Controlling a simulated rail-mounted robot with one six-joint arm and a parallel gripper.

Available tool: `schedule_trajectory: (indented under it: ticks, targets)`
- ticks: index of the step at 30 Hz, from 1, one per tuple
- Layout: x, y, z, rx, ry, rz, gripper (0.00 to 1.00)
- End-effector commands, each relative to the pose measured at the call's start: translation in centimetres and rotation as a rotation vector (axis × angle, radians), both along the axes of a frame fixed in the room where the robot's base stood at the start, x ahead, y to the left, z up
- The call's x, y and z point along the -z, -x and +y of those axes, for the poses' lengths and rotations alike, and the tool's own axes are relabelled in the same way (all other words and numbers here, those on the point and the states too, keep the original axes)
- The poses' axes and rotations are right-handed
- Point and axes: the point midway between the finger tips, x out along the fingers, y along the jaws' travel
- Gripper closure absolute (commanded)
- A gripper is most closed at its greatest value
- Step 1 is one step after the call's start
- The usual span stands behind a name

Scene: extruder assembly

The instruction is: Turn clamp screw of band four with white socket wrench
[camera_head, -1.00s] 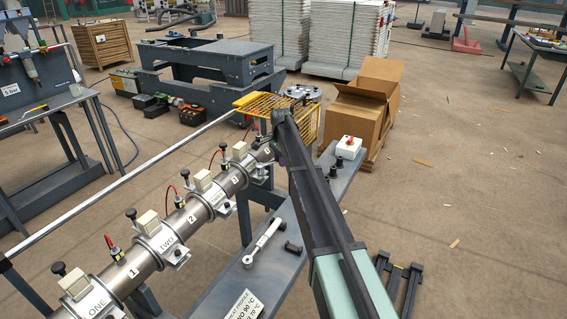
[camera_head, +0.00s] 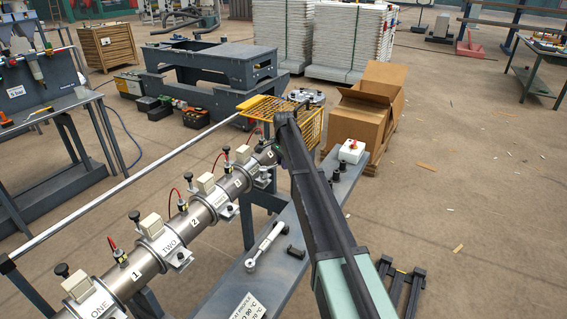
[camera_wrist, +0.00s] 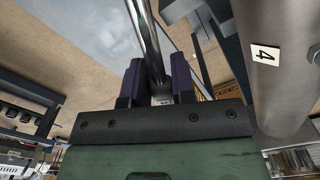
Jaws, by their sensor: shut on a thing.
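In the wrist view, my gripper (camera_wrist: 156,75) has its two purple fingers shut on a shiny metal shaft, which looks like the socket wrench (camera_wrist: 145,32). The shaft runs up out of the picture, so its far end is hidden and no white part is clear. The steel barrel (camera_wrist: 285,75) with the label "4" (camera_wrist: 265,54) is beside the fingers on the right, apart from them. In the head view, the fourth band (camera_head: 262,175) from the near end sits by my arm. Its clamp screw cannot be made out, and my arm mostly hides the gripper.
The barrel (camera_head: 205,213) carries bands, red-topped sensors and black knobs. Another wrench (camera_head: 266,245) lies on the grey bench (camera_head: 235,282). A yellow mesh guard (camera_head: 262,107) and a red-button box (camera_head: 351,151) stand near the far end. Open floor lies right of my arm.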

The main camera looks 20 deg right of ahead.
Motion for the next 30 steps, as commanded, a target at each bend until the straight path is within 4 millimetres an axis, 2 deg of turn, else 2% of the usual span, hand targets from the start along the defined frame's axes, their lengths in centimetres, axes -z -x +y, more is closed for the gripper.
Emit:
schedule_trajectory:
  ticks: [30]
  targets:
    - [-1.15, 0.00, -0.01, 0.000, 0.000, 0.000, 1.00]
